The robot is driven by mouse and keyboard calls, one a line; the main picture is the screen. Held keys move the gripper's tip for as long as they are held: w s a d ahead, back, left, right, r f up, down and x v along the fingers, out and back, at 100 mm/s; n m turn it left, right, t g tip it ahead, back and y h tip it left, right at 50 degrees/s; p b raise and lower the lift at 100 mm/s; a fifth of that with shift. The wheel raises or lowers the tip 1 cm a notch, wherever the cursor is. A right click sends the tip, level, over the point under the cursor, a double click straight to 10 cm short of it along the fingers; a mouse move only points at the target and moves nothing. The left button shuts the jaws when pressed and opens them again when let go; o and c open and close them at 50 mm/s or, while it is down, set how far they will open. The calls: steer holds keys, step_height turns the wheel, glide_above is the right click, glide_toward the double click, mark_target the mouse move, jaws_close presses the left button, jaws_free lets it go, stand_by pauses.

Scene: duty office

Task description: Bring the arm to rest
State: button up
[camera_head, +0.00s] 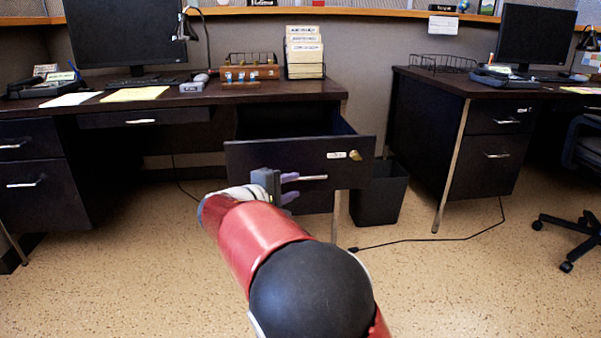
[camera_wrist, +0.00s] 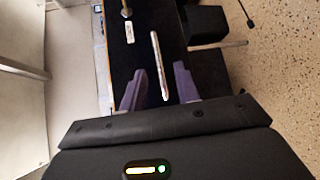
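My gripper (camera_head: 291,187) is in front of the pulled-out drawer (camera_head: 260,155) of the left desk, at the left end of its bar handle (camera_head: 315,178). In the wrist view, the two purple-grey fingers of my gripper (camera_wrist: 159,72) stand apart, with the silver handle (camera_wrist: 156,50) showing between them. There is a visible gap on each side of the handle, so my gripper is open and holds nothing. How deep the handle sits between the fingers is hard to tell. My red arm reaches forward from the bottom of the head view.
The left desk (camera_head: 200,97) carries a monitor, lamp, papers and a wooden organizer (camera_head: 250,74). A black bin (camera_head: 380,195) stands right of the drawer. A second desk (camera_head: 425,80) and an office chair (camera_head: 585,215) are at right. A cable (camera_head: 430,239) crosses the otherwise open floor.

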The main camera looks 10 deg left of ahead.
steer(key=s+d+r+m+g+y+p, duration=0.15)
steer(key=s+d, duration=0.25)
steer(key=d, duration=0.4)
steer(key=s+d+r+m+g+p, duration=0.2)
steer(key=s+d+m+g, duration=0.15)
steer(key=d, duration=0.45)
steer(key=s+d+r+m+g+y+p, duration=0.1)
steer(key=s+d+m+g+p, duration=0.1)
steer(key=s+d, duration=0.35)
steer(key=s+d+m+y+p, duration=0.2)
steer(key=s+d+m, duration=0.1)
steer(key=s, duration=0.8)
steer(key=s+d+m+g+y+p, duration=0.1)
steer(key=s+d+m+y+p, duration=0.2)
steer(key=s, duration=0.8)
steer(key=shift+r+m+y, duration=0.3)
steer(key=shift+r+y, duration=0.05)
steer(key=shift+s+d, duration=0.1)
